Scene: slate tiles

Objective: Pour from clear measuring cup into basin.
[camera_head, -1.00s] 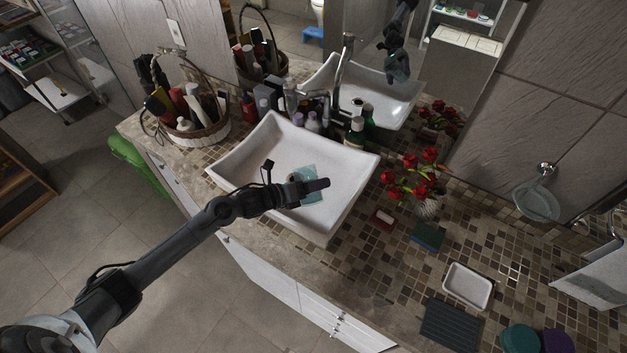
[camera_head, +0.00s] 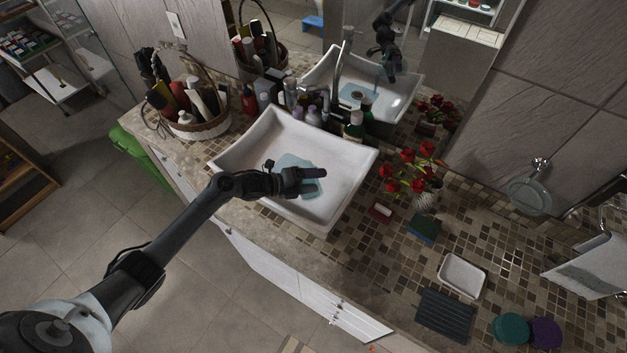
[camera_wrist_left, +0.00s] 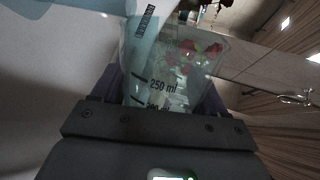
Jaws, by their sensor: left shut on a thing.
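The white rectangular basin (camera_head: 345,150) sits on the tiled counter. My left gripper (camera_head: 314,174) is over it, shut on the clear measuring cup (camera_head: 311,188). In the left wrist view the cup (camera_wrist_left: 172,78) is between the fingers, with its 250 ml mark and black print tilted. Pale blue liquid (camera_wrist_left: 140,45) runs toward the upper left of that view. A pale blue pool (camera_head: 288,160) shows on the basin floor, partly hidden by the gripper. How much liquid is in the cup, I cannot tell. My right gripper is not in view.
A faucet (camera_head: 341,70) and several bottles (camera_head: 310,114) stand behind the basin. A basket of toiletries (camera_head: 205,128) is at the left. Red flowers (camera_head: 411,168), a white soap dish (camera_head: 462,275) and a dark ribbed mat (camera_head: 445,316) are at the right.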

